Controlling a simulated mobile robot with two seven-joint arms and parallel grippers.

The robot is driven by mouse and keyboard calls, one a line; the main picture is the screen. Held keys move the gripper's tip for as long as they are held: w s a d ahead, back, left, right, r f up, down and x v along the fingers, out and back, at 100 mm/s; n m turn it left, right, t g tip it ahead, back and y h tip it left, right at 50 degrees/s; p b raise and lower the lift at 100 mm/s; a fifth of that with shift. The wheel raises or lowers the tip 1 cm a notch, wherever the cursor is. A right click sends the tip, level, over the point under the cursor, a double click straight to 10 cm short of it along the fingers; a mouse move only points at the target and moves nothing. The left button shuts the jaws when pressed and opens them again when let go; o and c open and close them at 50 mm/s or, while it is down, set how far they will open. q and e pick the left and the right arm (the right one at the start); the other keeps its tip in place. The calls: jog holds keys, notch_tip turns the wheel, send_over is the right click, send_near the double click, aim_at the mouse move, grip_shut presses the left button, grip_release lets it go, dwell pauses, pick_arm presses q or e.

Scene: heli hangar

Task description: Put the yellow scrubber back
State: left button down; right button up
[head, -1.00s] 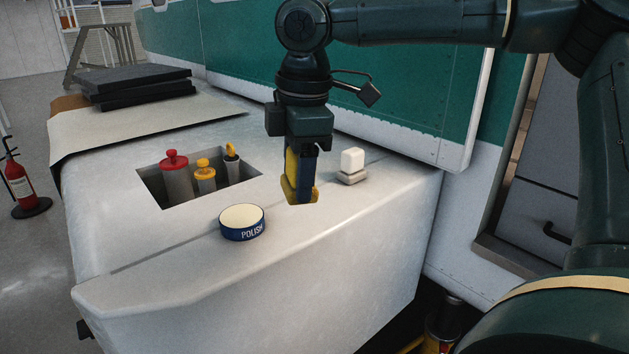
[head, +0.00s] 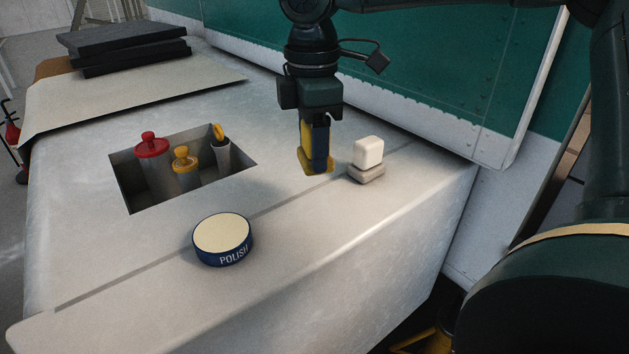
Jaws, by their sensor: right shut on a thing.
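My right gripper (head: 315,130) points down and is shut on the yellow scrubber (head: 305,145). The scrubber is upright, with its yellow lower end at the pale grey worktop (head: 290,250); I cannot tell whether it touches. My dark finger covers part of it. It is left of a white block on a grey-beige base (head: 367,174) and right of a rectangular recess (head: 128,190) in the worktop. My left gripper is not in view.
The recess holds a red-topped container (head: 151,146), a yellow-topped one (head: 185,161) and a grey holder (head: 222,153) with a yellow-ended item. A blue polish tin (head: 222,240) stands in front. Dark slabs (head: 125,50) lie at the back left. The front worktop is mostly clear.

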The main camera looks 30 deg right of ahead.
jog(key=shift+f, duration=3.35)
jog(key=o, duration=0.9)
jog(key=shift+f, duration=0.1)
notch_tip(320, 180, up, 12)
jog(key=shift+r, duration=0.15)
